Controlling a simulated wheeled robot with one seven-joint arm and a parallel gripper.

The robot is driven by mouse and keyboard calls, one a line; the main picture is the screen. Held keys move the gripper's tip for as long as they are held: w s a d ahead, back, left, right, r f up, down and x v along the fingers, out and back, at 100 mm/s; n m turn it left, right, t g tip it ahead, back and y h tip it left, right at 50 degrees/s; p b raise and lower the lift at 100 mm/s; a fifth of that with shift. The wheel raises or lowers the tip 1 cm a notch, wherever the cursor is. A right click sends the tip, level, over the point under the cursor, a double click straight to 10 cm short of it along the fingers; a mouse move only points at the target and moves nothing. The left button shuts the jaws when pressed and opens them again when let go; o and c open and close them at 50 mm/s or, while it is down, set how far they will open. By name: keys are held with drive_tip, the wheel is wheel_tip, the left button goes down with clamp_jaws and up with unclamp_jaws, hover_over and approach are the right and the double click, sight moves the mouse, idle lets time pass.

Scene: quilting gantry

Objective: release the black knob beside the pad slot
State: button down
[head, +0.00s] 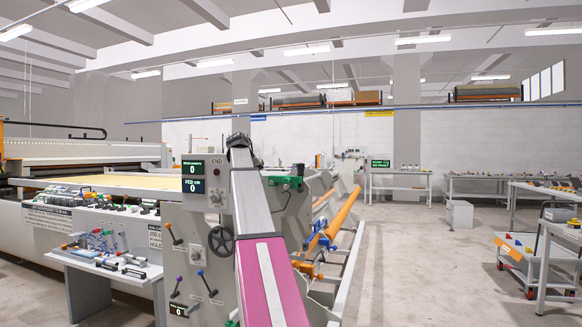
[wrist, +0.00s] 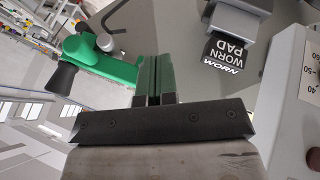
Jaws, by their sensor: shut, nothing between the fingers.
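My gripper (wrist: 155,58) is shut with nothing between its fingers. In the wrist view its fingers point up the picture at a grey machine face. A dark pad block marked "WORN PAD" (wrist: 228,50) sits under a grey holder (wrist: 228,18) to the right of the fingers. In the head view the green bracket (head: 293,183) shows right of my arm on the machine end; my gripper is not clearly visible there.
A white box with a scale (wrist: 292,120) and a red button stands close on the right in the wrist view. In the head view, a side table with tools (head: 105,262) stands at left, an orange roller (head: 342,212) at right.

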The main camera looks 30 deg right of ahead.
drive_tip(key=s+d+r, duration=0.1)
drive_tip(key=r, duration=0.5)
drive_tip(key=s+d+r+m, duration=0.1)
drive_tip(key=d+r, duration=0.1)
drive_tip(key=r, duration=0.5)
drive_tip(key=shift+s+d+m+h, duration=0.3)
drive_tip(key=shift+s+h, duration=0.05)
drive_tip(key=shift+h, duration=0.05)
drive_tip(key=x, duration=0.3)
drive_tip(key=s+x, duration=0.1)
drive_tip(key=x, duration=0.3)
drive_tip(key=d+x, duration=0.1)
drive_tip(key=x, duration=0.2)
drive_tip(key=shift+s+d, duration=0.35)
drive_tip(key=shift+s+d+r, duration=0.1)
drive_tip(key=shift+s+d, duration=0.35)
drive_tip(key=shift+d, duration=0.3)
drive_tip(key=shift+s+d, duration=0.1)
